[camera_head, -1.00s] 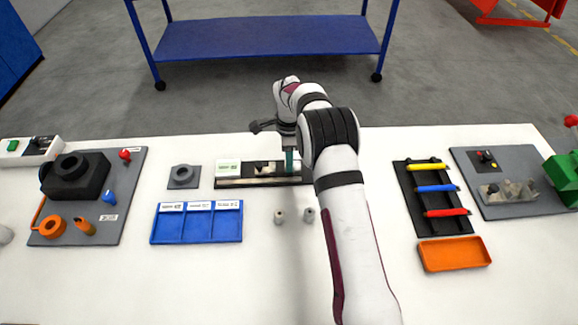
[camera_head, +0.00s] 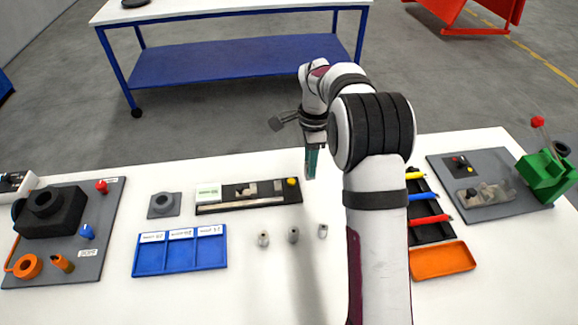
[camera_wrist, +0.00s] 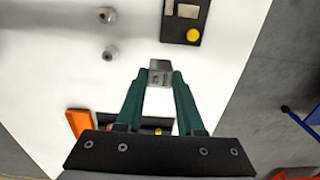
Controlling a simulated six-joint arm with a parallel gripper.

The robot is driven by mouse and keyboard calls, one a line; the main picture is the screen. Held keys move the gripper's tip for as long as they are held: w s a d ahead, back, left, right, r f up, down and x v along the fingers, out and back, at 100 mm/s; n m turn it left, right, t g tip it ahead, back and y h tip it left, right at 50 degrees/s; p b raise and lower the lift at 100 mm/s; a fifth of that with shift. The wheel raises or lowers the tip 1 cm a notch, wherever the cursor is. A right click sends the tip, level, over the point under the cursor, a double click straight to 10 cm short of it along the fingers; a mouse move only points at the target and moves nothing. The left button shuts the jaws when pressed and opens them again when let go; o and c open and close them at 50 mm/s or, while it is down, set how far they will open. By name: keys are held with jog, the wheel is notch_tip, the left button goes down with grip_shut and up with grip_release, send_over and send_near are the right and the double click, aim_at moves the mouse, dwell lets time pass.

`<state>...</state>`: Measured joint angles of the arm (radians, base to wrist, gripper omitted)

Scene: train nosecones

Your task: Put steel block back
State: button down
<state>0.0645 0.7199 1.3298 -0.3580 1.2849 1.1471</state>
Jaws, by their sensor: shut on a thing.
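A small grey steel block (camera_wrist: 158,73) sits between the green fingertips of my gripper (camera_wrist: 160,82) in the wrist view. In the head view my gripper (camera_head: 311,165) points down just right of the black fixture (camera_head: 222,208), above the white table; the block is too small to make out there. The fixture holds a pale piece and has a yellow knob (camera_head: 292,182) at its right end. Its dark end and knob (camera_wrist: 193,35) show at the top of the wrist view, apart from the block.
Small grey nosecones (camera_head: 293,235) stand in a row in front of the fixture. A blue three-compartment tray (camera_head: 180,268) lies to the left, beside a grey socket block (camera_head: 163,205). A black rack with coloured cylinders (camera_head: 430,232) and an orange tray (camera_head: 442,261) are to the right.

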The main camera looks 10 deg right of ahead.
jog(key=s+d, duration=0.3)
jog(key=d, duration=0.6)
jog(key=s+d, duration=0.3)
jog(key=d, duration=0.5)
jog(key=w+a+f, duration=0.3)
jog(key=w, duration=0.1)
jog(key=w+a+f, duration=0.3)
jog(key=a+f, duration=0.1)
jog(key=shift+w+a+f, duration=0.1)
jog(key=shift+w+a, duration=0.2)
jog(key=shift+w, duration=0.05)
jog(key=shift+f, duration=2)
jog(key=c, duration=0.5)
grip_release()
jog(key=shift+f, duration=0.15)
